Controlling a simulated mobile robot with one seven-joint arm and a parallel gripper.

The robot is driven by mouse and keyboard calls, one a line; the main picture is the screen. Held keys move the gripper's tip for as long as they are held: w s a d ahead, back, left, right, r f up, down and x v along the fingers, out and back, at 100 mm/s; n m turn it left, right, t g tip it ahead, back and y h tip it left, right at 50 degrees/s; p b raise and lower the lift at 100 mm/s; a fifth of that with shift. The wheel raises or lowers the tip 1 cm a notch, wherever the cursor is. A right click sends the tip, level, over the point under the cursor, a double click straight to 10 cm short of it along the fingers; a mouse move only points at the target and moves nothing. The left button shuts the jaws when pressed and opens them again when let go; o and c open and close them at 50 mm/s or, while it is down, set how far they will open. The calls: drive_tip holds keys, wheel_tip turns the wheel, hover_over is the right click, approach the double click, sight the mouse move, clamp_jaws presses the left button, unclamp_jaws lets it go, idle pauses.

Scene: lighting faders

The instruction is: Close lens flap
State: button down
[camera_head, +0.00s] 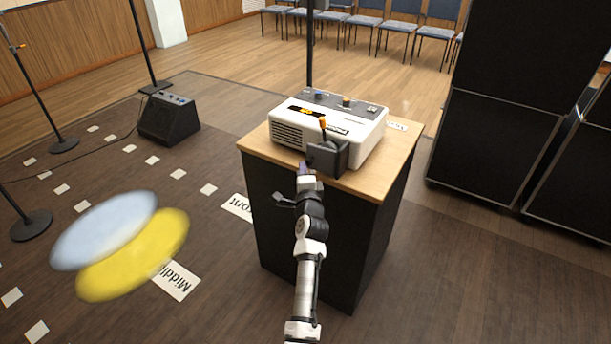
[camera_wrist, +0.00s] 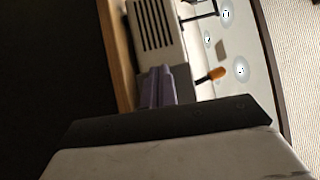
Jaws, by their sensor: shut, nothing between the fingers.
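A white projector-like box (camera_head: 328,125) with a dark top panel stands on a wooden-topped cabinet. A dark square part (camera_head: 328,159), which looks like the lens flap, juts from its front near side. A dark lever with an orange tip (camera_head: 322,122) rises beside it; the orange tip also shows in the wrist view (camera_wrist: 217,73). My gripper (camera_head: 304,167) is at the front of the box, just left of the dark part. Its purple fingers (camera_wrist: 165,86) are together, with nothing seen between them. I cannot tell whether they touch the flap or how far it is open.
The cabinet's wooden top (camera_head: 399,150) has a narrow free strip around the box. A thin dark pole (camera_head: 309,50) stands behind it. Tall black cases (camera_head: 510,110) stand at right. A floor speaker (camera_head: 169,118) and blurred blue and yellow discs (camera_head: 135,250) are at left.

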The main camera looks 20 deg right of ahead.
drive_tip(key=shift+w, duration=0.55)
idle(0.4)
